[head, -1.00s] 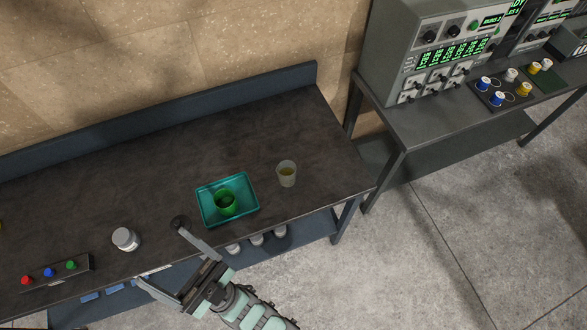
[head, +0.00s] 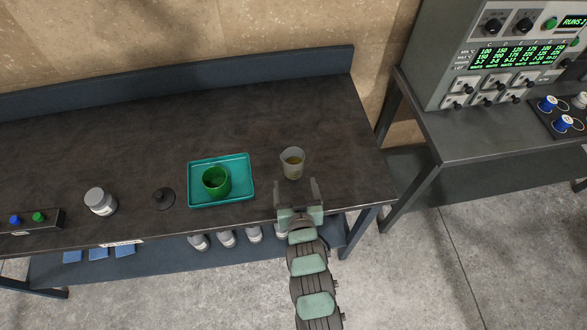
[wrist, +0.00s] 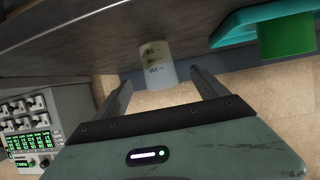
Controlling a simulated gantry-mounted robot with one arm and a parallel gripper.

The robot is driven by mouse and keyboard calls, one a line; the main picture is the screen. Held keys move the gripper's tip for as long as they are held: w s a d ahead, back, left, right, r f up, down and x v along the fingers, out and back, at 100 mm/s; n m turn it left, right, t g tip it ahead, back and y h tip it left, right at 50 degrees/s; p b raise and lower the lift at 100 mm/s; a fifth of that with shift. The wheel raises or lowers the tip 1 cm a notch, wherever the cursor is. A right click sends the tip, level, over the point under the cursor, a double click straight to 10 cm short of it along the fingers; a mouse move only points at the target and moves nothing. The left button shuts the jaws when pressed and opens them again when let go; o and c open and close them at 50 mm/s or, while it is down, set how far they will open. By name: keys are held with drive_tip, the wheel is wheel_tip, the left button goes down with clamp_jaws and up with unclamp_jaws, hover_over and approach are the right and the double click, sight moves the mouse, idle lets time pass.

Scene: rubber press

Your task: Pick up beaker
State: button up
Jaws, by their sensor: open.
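A clear beaker (head: 292,164) with a little yellowish content stands upright on the dark bench, right of the teal tray. It also shows in the wrist view (wrist: 157,66), with dark graduation marks, ahead of and between my fingers. My gripper (head: 299,186) is open and empty, just in front of the beaker on the near side. Its fingers point toward the beaker and appear apart from it.
A teal tray (head: 247,198) holding a green cup (head: 215,181) lies just left of the beaker. A black round-based object (head: 163,198), a white-lidded jar (head: 100,201) and a button box (head: 36,222) stand farther left. The bench behind the beaker is clear.

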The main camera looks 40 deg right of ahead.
sight(293, 159)
drive_tip(key=x, duration=0.5)
drive_tip(key=shift+d, duration=0.1)
drive_tip(key=shift+p+x, duration=0.6)
drive_tip(key=shift+x, duration=2.25)
drive_tip(key=shift+s+d, duration=0.15)
drive_tip(key=shift+s, duration=0.05)
drive_tip(key=shift+f, duration=0.1)
drive_tip(key=c, duration=1.6)
